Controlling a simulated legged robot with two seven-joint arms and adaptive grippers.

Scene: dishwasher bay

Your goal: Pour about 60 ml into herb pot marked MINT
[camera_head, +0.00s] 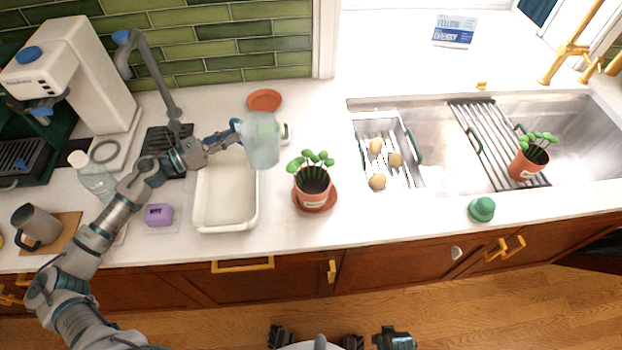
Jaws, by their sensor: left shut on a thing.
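My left gripper (236,131) is shut on a translucent pale-blue jug (262,142). It holds the jug over the right rim of a white basin, up and left of the near herb pot. The jug looks roughly upright; its liquid level is unclear, and no stream shows. The near terracotta herb pot (312,190) has green leaves, dark soil and a white label, and stands on a saucer (329,204). Another labelled herb pot (527,165) stands on the sink's right rack. Both labels are too small to read. A dark part at the bottom edge may be my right gripper (393,339); its jaws are unclear.
The white basin (226,226) lies below the jug. An empty orange saucer (265,100) is behind it. A purple block (158,214), a clear bottle (95,180) and a grey mug (38,226) stand left. Brown round items lie in the sink's left rack (408,178).

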